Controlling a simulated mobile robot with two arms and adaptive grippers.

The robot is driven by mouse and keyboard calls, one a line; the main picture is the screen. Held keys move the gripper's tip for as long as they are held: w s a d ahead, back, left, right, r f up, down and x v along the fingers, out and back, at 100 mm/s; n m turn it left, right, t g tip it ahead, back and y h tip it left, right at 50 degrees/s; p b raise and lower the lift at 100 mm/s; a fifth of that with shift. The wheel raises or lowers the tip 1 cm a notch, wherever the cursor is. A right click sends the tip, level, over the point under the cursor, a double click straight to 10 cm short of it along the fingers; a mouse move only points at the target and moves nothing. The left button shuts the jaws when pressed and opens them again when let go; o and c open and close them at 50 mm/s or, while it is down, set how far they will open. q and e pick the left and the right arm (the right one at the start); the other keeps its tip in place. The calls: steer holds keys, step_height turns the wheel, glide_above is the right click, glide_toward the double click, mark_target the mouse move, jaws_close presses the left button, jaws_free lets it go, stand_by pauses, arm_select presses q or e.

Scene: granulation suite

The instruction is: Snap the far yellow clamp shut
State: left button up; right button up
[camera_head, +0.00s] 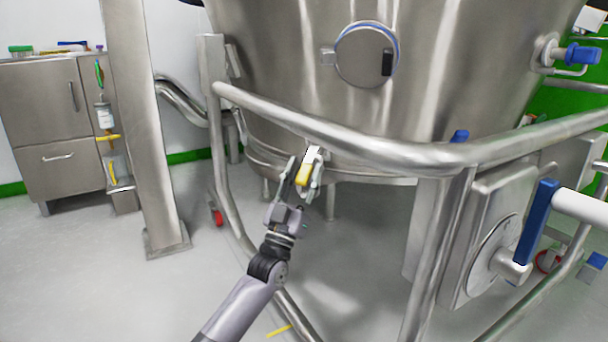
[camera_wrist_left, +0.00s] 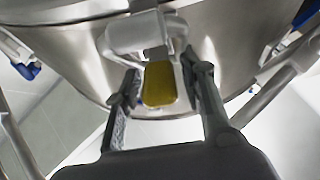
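The yellow clamp (camera_head: 302,175) sits on the lower rim of the steel vessel, under the curved rail. Its pale metal body (camera_head: 312,155) shows above the yellow part. In the left wrist view the yellow tab (camera_wrist_left: 160,84) hangs below a light grey bracket (camera_wrist_left: 138,34). My left gripper (camera_head: 307,178) has its fingers on either side of the yellow tab. In the wrist view the fingers (camera_wrist_left: 161,95) stand apart, with narrow gaps beside the tab, and I see no clear contact. My right gripper is not in view.
The thick steel rail (camera_head: 350,150) curves around the vessel (camera_head: 290,60), just above my left gripper. A steel post (camera_head: 145,130) and a cabinet (camera_head: 45,130) stand to the left. The floor at lower left is clear.

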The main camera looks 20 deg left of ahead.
arm_select(q)
jaws_close()
stand_by(0.4)
